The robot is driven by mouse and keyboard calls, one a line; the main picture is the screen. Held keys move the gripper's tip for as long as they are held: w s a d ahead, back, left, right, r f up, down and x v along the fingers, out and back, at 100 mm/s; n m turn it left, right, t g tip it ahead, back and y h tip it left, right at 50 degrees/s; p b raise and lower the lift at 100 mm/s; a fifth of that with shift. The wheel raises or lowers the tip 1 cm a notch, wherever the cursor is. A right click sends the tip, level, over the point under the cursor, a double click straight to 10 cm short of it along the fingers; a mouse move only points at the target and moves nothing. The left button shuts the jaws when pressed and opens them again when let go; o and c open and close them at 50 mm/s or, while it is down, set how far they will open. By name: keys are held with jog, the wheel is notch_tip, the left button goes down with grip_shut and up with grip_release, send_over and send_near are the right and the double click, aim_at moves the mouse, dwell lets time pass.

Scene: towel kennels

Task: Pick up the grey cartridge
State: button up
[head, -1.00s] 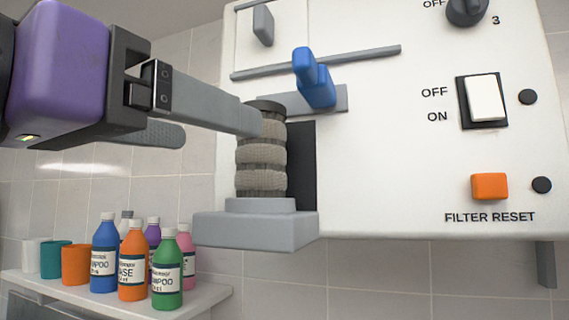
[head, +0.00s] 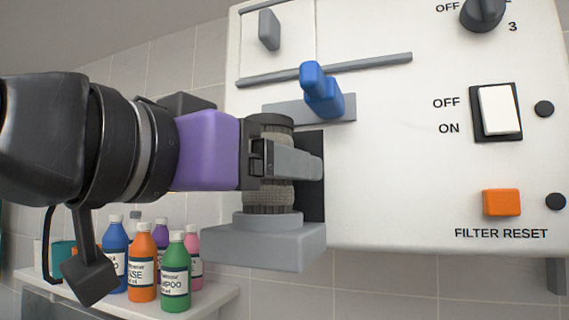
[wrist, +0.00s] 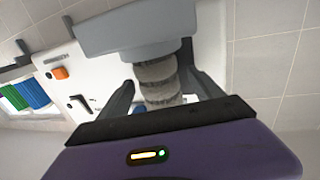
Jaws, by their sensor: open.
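The grey cartridge (head: 268,197) is a ribbed upright cylinder with a dark cap, standing on a light grey stepped holder (head: 265,245) on the front of the white machine. My gripper (head: 312,166) reaches across it from the left at mid-height, and the near finger hides part of its middle. In the wrist view the cartridge (wrist: 158,82) shows upside down between the two spread dark fingers of my gripper (wrist: 160,84). The jaws are open around it. Gaps show on both sides there, wider on the left.
The white machine panel (head: 400,190) carries a blue lever (head: 320,92), a white rocker switch (head: 498,110), a dark knob (head: 483,12) and an orange filter reset button (head: 501,202). Several bottles, including a green one (head: 176,275), stand on a shelf at the lower left.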

jog(key=c, duration=1.5)
